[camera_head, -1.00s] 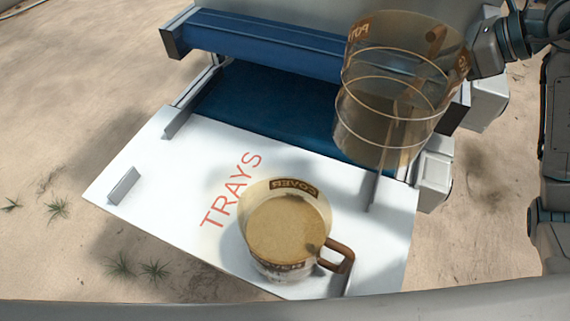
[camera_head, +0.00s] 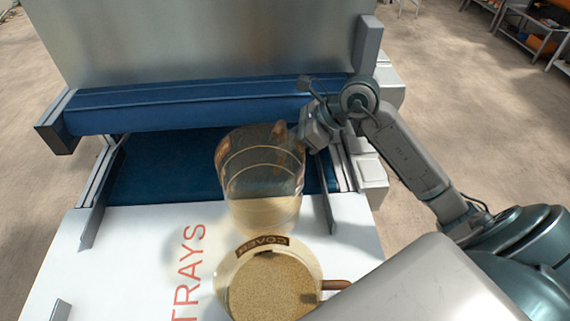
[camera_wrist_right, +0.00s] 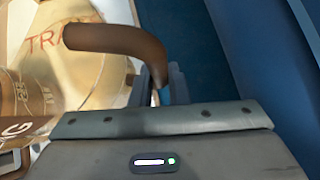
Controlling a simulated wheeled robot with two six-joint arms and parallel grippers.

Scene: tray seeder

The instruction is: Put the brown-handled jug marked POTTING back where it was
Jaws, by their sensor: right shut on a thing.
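The clear jug (camera_head: 262,165) with the brown handle hangs from my right gripper (camera_head: 308,140) in the head view, above the front of the blue belt. It looks close to upright; its lower end overlaps the other jug's rim in the picture. In the right wrist view my right gripper (camera_wrist_right: 160,85) is shut on its brown handle (camera_wrist_right: 125,42). A brown label ending in G (camera_wrist_right: 15,130) shows there on the jug's wall. Whether the jug holds anything is unclear. My left gripper is out of view.
A second jug, marked COVER (camera_head: 262,248), stands on the white plate (camera_head: 130,245) lettered TRAYS and holds tan grains. The blue belt (camera_head: 165,180) lies behind, between metal side guides, under a blue roller housing (camera_head: 200,105).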

